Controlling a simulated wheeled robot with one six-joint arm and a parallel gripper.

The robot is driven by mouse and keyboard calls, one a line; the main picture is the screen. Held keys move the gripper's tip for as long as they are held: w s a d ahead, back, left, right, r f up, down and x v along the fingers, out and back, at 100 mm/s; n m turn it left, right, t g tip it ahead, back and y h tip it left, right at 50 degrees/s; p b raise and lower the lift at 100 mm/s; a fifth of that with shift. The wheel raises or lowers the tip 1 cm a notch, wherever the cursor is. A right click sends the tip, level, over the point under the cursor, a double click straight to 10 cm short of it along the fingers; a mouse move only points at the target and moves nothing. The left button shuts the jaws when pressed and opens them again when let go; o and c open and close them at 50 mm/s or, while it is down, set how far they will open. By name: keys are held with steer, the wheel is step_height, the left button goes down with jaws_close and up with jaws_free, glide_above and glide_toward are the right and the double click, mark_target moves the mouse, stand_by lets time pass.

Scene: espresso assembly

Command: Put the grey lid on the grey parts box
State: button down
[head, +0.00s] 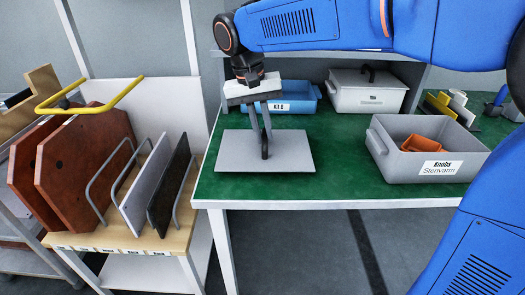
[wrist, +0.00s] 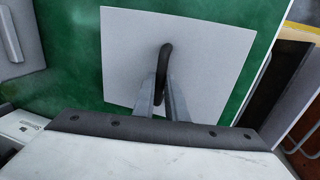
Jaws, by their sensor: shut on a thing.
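The grey lid (head: 238,152) is a flat plate with a dark upright handle (head: 264,143). It is at the front left of the green table. My gripper (head: 266,133) points down and is shut on the handle. In the wrist view the fingers (wrist: 162,100) meet the dark handle (wrist: 166,60) above the lid (wrist: 215,50). I cannot tell whether the lid touches the table. The open grey parts box (head: 400,168), labelled "Knobs Stenvarm", stands to the right, apart from the lid. An orange piece (head: 428,148) lies inside it.
A blue bin (head: 290,103) and a lidded grey box (head: 365,95) stand at the back of the green table (head: 335,180). Yellow and grey parts (head: 450,108) are at the back right. A wooden rack (head: 125,240) with panels stands left. Green surface is clear between lid and box.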

steer(key=shift+r, duration=0.75)
steer(key=shift+r, duration=2.4)
